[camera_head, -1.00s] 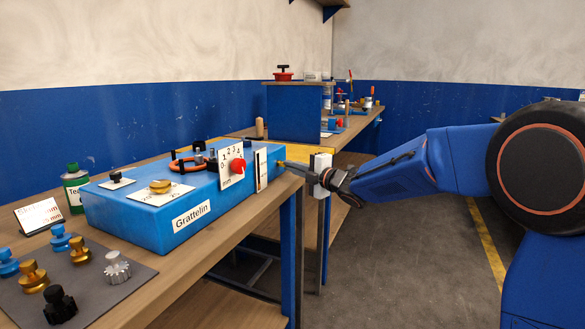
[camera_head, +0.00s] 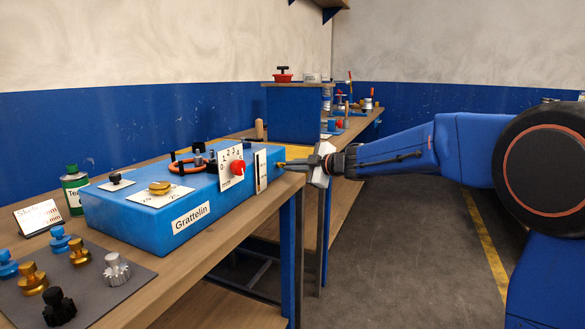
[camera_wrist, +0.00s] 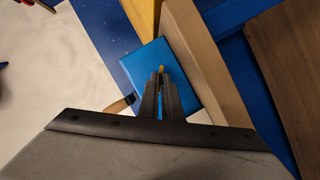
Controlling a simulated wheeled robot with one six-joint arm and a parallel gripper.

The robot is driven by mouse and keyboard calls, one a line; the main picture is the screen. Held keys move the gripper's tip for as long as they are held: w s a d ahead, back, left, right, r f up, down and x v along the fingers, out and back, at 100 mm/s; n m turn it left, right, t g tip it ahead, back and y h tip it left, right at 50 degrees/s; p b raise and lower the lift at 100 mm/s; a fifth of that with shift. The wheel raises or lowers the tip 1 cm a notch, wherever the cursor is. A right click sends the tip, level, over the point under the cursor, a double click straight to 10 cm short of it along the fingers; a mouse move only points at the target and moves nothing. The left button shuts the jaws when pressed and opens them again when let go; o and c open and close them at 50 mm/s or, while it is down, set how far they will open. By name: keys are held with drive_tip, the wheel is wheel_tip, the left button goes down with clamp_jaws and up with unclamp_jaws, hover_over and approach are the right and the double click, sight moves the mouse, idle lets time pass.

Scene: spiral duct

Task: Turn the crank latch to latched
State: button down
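The blue box marked Grattelin (camera_head: 150,222) stands on the wooden bench. A small yellow piece (camera_head: 281,165), which looks like the crank latch's handle, sticks out at its right end. My gripper (camera_head: 287,165) reaches it from the right. In the wrist view the yellow handle (camera_wrist: 161,69) shows at the fingertips of my gripper (camera_wrist: 161,76), over the blue box face (camera_wrist: 150,62). The fingers are close together and appear shut on the handle, with a narrow gap behind it. The rest of the latch and its angle are hidden.
Loose knobs lie on a grey mat (camera_head: 95,304) at front left. Open floor (camera_head: 400,260) is to the right of the bench.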

drive_tip(key=m, duration=0.1)
drive_tip(key=m+g, duration=0.2)
drive_tip(key=shift+w+r, duration=0.25)
drive_tip(key=m+g, duration=0.2)
drive_tip(key=m, duration=0.1)
drive_tip(key=shift+w+r+m, duration=0.1)
drive_tip(key=shift+w+m, duration=0.05)
drive_tip(key=shift+m, duration=0.25)
drive_tip(key=shift+g, duration=0.3)
drive_tip(key=c, duration=2)
unclamp_jaws()
drive_tip(key=shift+a, duration=0.1)
drive_tip(key=v, duration=1.7)
drive_tip(key=shift+d+f, duration=0.3)
drive_tip(key=shift+d, duration=0.05)
